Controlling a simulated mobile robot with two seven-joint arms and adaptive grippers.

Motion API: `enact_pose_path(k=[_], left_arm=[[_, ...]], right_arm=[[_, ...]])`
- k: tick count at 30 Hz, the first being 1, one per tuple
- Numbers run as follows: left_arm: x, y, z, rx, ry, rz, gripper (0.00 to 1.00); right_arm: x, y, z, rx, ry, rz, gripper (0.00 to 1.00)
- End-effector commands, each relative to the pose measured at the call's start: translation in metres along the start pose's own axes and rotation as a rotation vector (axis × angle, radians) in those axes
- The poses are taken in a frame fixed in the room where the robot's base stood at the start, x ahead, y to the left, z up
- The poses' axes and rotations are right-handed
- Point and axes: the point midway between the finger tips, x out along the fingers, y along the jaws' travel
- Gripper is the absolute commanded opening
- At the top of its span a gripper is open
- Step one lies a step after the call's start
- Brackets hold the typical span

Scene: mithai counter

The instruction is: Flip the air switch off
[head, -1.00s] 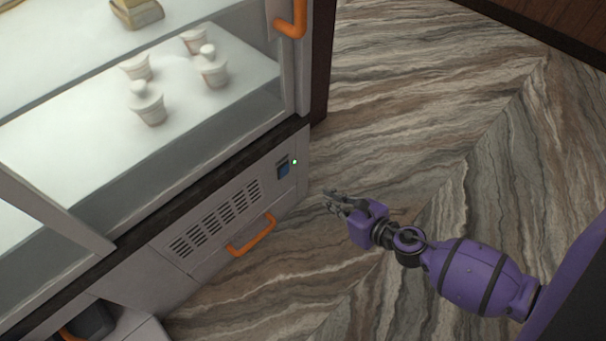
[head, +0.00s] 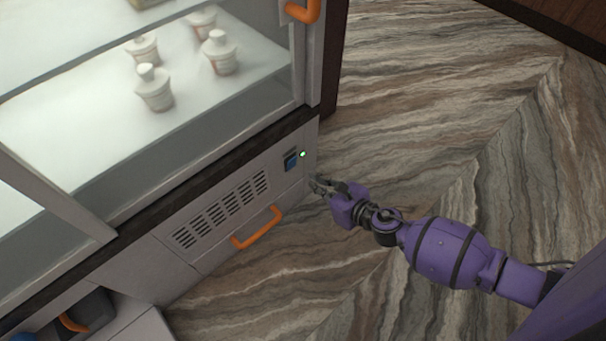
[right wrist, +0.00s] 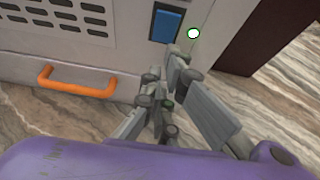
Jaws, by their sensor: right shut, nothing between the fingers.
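The air switch (head: 291,161) is a blue rocker on the grey lower panel of the display case, right of the vent slots. In the right wrist view the blue switch (right wrist: 166,24) is near the top middle. A green light (head: 303,154) glows just right of it; in the right wrist view the light (right wrist: 193,33) looks white with a green rim. My right gripper (head: 314,184) is shut and empty, slightly below and right of the switch in the head view. In the right wrist view its fingers (right wrist: 172,80) are below the switch, apparently apart from it. My left gripper is not in view.
An orange handle (head: 258,229) sticks out of the panel below the vent slots (head: 222,209). Another orange handle (head: 303,11) is on the glass case above. Several white cups stand inside. The marbled floor (head: 430,110) right of the case is clear.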

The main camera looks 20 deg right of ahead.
Motion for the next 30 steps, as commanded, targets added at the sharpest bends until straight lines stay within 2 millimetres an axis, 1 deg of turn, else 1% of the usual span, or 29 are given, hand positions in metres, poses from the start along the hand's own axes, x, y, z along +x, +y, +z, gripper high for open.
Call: enact_pose_path(k=[1, 3, 6, 9, 15, 23, 26, 29, 30], left_arm=[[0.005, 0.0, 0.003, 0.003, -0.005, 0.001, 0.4], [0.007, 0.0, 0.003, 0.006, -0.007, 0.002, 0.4], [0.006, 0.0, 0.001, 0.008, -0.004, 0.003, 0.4], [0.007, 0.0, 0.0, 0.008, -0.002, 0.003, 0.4], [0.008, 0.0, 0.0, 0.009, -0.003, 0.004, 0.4], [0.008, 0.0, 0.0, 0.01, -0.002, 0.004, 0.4], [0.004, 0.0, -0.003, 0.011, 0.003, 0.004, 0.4], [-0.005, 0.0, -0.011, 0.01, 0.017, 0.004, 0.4], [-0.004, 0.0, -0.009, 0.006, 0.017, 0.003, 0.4]], right_arm=[[0.013, 0.0, -0.002, 0.0, -0.001, 0.001, 0.0], [0.026, 0.0, 0.0, -0.002, -0.001, 0.001, 0.0], [0.037, -0.001, 0.012, -0.003, -0.002, 0.001, 0.0], [0.046, 0.0, 0.016, -0.001, -0.001, 0.001, 0.0], [0.053, 0.0, 0.021, 0.0, 0.0, 0.0, 0.0], [0.053, 0.0, 0.021, 0.0, 0.0, 0.0, 0.0], [0.054, 0.0, 0.026, 0.0, -0.001, 0.0, 0.0], [0.056, 0.0, 0.036, 0.0, -0.002, -0.001, 0.0], [0.057, 0.0, 0.033, -0.001, -0.001, 0.0, 0.0]])
